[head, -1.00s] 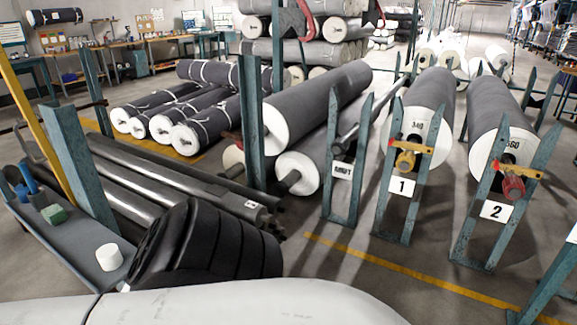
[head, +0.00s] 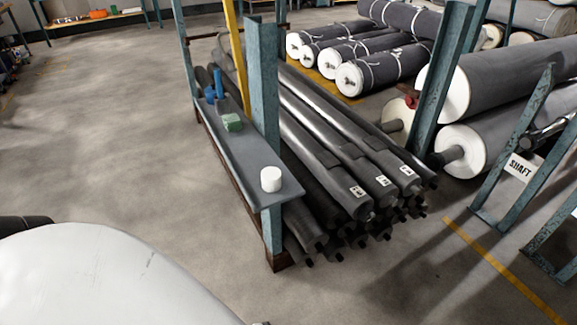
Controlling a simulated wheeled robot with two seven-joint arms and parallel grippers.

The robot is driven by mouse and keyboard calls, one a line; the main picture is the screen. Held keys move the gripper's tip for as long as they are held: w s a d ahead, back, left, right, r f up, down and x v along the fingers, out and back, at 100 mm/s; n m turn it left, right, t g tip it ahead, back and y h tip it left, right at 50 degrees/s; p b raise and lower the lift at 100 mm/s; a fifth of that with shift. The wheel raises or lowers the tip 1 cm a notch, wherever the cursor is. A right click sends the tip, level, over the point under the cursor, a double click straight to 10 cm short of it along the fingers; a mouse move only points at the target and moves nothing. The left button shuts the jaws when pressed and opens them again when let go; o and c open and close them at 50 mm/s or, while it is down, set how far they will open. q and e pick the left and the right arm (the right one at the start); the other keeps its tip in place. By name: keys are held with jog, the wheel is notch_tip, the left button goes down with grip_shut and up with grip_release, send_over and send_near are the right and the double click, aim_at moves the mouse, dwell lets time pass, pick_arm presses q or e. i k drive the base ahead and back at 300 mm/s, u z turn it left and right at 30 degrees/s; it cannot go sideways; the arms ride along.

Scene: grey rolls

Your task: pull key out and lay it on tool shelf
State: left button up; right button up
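The tool shelf (head: 237,156) is a narrow grey ledge fixed along blue-green posts, left of the middle in the head view. On it stand blue bottle-like items (head: 215,84), a green block (head: 232,122) and a white cylinder (head: 271,179) near its front end. The front part of the ledge around the white cylinder is bare. I cannot make out a key in this view. Neither of my grippers shows; only a smooth white part of my own body fills the lower left.
Dark shafts (head: 325,160) lie stacked right of the shelf. Grey rolls (head: 505,80) and a stand with a SHAFT sign (head: 521,167) are at the right. A yellow line (head: 500,270) crosses the floor. The floor (head: 120,130) left of the shelf is open.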

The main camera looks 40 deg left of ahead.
aim_at(258, 165)
jog(key=u, duration=0.55)
jog(key=i, duration=1)
